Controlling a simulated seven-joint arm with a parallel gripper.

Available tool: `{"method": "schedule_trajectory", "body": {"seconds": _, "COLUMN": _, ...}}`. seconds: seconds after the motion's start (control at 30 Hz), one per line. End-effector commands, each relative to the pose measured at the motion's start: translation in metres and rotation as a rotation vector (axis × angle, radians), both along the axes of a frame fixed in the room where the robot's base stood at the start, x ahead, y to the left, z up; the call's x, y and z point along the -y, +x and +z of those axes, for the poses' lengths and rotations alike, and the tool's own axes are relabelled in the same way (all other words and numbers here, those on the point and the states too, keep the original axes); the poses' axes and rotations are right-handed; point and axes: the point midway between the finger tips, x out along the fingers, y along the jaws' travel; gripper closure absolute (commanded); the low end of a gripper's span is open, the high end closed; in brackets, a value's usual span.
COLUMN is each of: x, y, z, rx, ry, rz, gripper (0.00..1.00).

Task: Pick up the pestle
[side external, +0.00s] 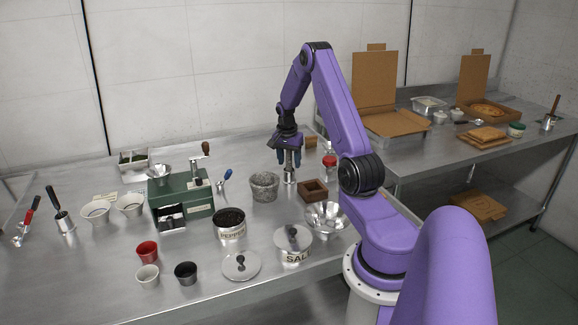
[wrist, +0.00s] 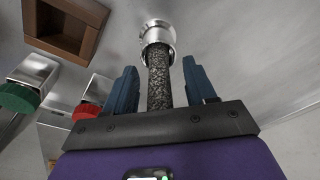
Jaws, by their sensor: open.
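The pestle (wrist: 160,82) is a dark speckled stone rod. In the wrist view its lower end sits in a shiny metal holder (wrist: 157,33), and its shaft runs between my two blue fingers. My gripper (wrist: 159,68) is open, with a visible gap between each finger and the shaft. In the side view my gripper (side external: 289,159) points down over the metal holder (side external: 290,176). The fingers and arm hide most of the pestle there. The grey stone mortar (side external: 264,187) stands just left of the gripper.
A square wooden box (side external: 313,191) and a red-lidded jar (side external: 329,167) stand close on the right. A steel bowl (side external: 326,217), salt tin (side external: 293,243) and pepper tin (side external: 230,223) are nearer the front. A green grinder box (side external: 180,195) is left.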

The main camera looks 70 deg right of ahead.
Motion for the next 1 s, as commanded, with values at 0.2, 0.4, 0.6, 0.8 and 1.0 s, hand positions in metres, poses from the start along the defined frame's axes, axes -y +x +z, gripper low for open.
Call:
{"method": "schedule_trajectory", "body": {"seconds": 0.2, "x": 0.000, "y": 0.000, "z": 0.000, "rx": 0.000, "ry": 0.000, "rz": 0.000, "gripper": 0.84}}
{"method": "schedule_trajectory", "body": {"seconds": 0.4, "x": 0.000, "y": 0.000, "z": 0.001, "rx": 0.000, "ry": 0.000, "rz": 0.000, "gripper": 1.00}}
{"method": "schedule_trajectory", "body": {"seconds": 0.6, "x": 0.000, "y": 0.000, "z": 0.005, "rx": 0.001, "ry": -0.001, "rz": -0.001, "gripper": 1.00}}
{"method": "schedule_trajectory", "body": {"seconds": 0.8, "x": 0.001, "y": 0.001, "z": 0.033, "rx": 0.005, "ry": -0.004, "rz": -0.001, "gripper": 1.00}}
{"method": "schedule_trajectory", "body": {"seconds": 1.0, "x": 0.001, "y": 0.001, "z": 0.071, "rx": 0.003, "ry": -0.004, "rz": -0.001, "gripper": 1.00}}
